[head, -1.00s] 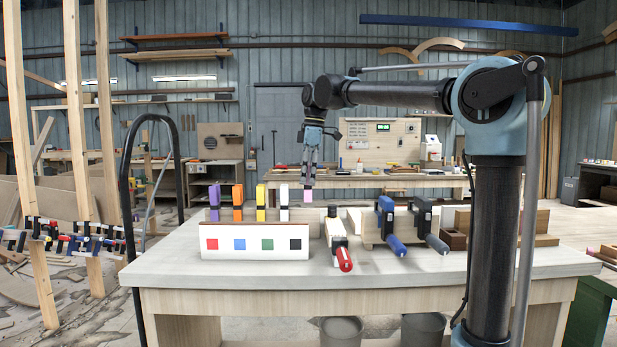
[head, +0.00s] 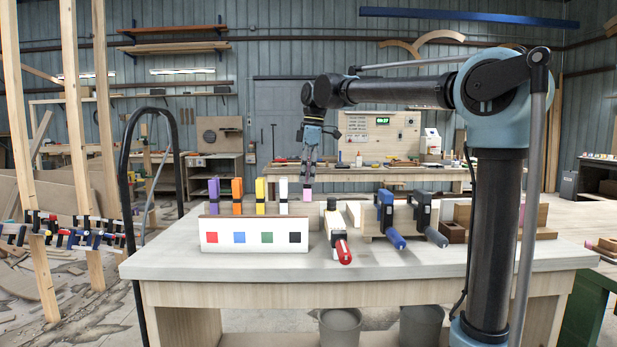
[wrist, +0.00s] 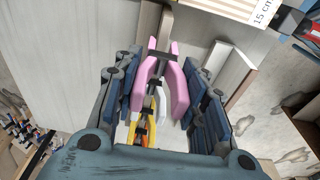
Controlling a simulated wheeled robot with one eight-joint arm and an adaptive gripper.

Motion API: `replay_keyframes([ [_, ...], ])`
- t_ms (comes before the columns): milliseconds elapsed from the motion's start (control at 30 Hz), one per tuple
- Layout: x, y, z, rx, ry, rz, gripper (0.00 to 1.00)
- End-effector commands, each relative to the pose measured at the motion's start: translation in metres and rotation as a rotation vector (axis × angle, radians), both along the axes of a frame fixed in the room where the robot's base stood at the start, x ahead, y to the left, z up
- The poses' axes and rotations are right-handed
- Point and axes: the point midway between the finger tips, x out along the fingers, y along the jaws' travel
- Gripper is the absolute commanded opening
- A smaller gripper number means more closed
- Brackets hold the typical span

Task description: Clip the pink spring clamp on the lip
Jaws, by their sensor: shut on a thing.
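The pink spring clamp (head: 307,195) is held in my gripper (head: 308,184) at the right end of a row of upright clamps. In the wrist view the pink clamp (wrist: 178,92) sits between the two blue-grey fingers of my gripper (wrist: 160,92), its two pink arms side by side. The wooden strip (head: 318,213) stands behind the white panel and runs under the row; I take it to be the rack. I cannot make out which edge is the lip, nor whether the clamp touches the strip.
Purple (head: 214,194), orange (head: 237,193), yellow (head: 260,193) and white (head: 283,193) clamps stand left of my gripper. A white panel (head: 253,223) with coloured squares is in front. Red-handled (head: 340,240), blue (head: 388,220) and dark (head: 428,222) clamps lie to the right.

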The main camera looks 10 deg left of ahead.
Motion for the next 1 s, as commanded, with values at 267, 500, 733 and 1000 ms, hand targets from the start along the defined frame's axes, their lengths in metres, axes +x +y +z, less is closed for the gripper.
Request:
replay_keyframes([
  [267, 0.000, 0.000, -0.005, 0.000, 0.000, 0.000, 0.06],
  [500, 0.000, 0.000, -0.013, 0.000, 0.000, 0.000, 0.06],
  [733, 0.000, 0.000, -0.020, 0.000, 0.000, 0.000, 0.06],
  [1000, 0.000, 0.000, -0.022, 0.000, 0.000, 0.000, 0.06],
])
